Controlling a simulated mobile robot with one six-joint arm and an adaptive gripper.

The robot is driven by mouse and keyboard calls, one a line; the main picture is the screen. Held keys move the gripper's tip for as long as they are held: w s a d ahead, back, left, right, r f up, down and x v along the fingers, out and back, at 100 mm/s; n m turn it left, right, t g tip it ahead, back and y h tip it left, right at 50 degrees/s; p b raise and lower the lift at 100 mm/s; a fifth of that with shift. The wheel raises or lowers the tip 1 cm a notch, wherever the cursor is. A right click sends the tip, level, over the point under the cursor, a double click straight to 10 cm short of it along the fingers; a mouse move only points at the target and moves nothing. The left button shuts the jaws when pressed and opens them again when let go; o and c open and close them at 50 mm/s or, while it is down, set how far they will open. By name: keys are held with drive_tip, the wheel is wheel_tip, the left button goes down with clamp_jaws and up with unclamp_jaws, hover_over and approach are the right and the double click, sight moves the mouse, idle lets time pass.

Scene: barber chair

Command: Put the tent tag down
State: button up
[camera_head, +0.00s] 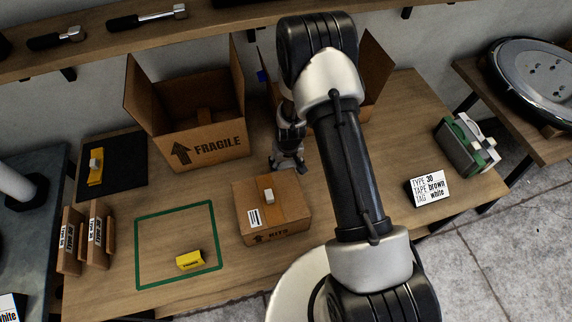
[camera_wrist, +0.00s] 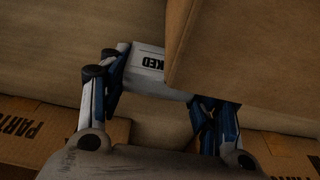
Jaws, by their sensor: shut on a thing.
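My gripper (camera_head: 288,165) is just behind the closed KITS box (camera_head: 280,232) on the table in the head view. In the wrist view my gripper (camera_wrist: 155,105) is shut on a white tent tag (camera_wrist: 149,65). Its black print ends in "KED"; the rest is hidden by a cardboard edge. I cannot make out the held tag in the head view. A yellow tent tag (camera_head: 190,260) stands inside the green outlined square (camera_head: 137,250) on the table.
An open FRAGILE box (camera_head: 215,150) stands at the back left. Another open box (camera_head: 375,80) is partly hidden behind my arm. A sign (camera_head: 430,188) reads type 30, tape brown, tag white. In the wrist view, cardboard (camera_wrist: 240,50) is close to the held tag. The outlined square is mostly clear.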

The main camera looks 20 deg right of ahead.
drive_tip(key=shift+f, duration=0.15)
drive_tip(key=o, duration=0.3)
drive_tip(key=shift+f, duration=0.1)
drive_tip(key=o, duration=0.5)
drive_tip(key=shift+r, duration=0.2)
